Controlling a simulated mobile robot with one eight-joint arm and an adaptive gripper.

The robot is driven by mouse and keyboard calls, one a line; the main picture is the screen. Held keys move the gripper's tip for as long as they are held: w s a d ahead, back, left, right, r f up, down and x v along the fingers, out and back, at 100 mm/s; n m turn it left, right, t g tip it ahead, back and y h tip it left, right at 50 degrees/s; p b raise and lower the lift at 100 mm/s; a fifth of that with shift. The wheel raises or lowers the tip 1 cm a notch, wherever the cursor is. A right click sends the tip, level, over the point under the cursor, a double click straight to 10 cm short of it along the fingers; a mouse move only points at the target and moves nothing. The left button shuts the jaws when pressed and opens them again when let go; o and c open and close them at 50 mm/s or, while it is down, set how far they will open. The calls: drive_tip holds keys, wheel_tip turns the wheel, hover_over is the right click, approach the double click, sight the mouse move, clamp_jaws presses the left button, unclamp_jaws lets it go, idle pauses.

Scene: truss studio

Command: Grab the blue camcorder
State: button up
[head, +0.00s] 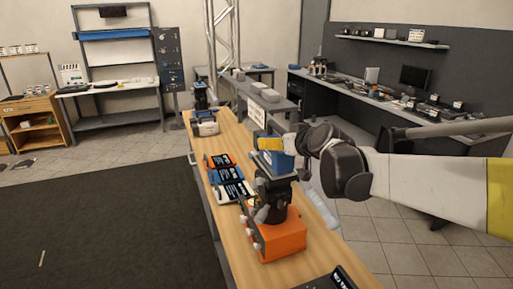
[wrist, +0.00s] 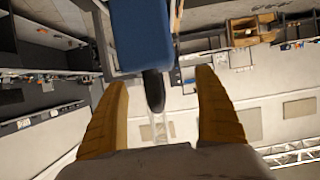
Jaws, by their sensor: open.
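The blue camcorder (head: 281,162) sits on top of a black stand-like device (head: 274,195) above an orange box (head: 280,240) on the wooden table. In the wrist view its blue body (wrist: 140,35) fills the top centre, and a black cylindrical end (wrist: 153,90) points down into the gap between my fingers. My gripper (head: 268,143) comes from the right, its yellow fingers at the camcorder's upper side. The wrist view shows the two fingers apart (wrist: 162,78), with a gap on each side of the black end. The camcorder's far side is hidden.
The long wooden table (head: 222,150) carries several dark and blue cases (head: 228,175) and a pale device (head: 207,128) farther back. A metal truss (head: 222,45) stands behind. A desk with a monitor (head: 414,78) is at the right.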

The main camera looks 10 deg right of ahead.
drive_tip(key=x, duration=0.1)
drive_tip(key=b+x, duration=0.1)
drive_tip(key=x, duration=0.1)
drive_tip(key=d+b+x, duration=0.1)
drive_tip(key=x, duration=0.1)
drive_tip(key=shift+a+f, duration=0.1)
drive_tip(key=shift+f, duration=0.3)
drive_tip(key=shift+w+a, duration=0.1)
drive_tip(key=shift+w, duration=0.2)
drive_tip(key=c, duration=1.5)
drive_tip(key=shift+r, duration=0.25)
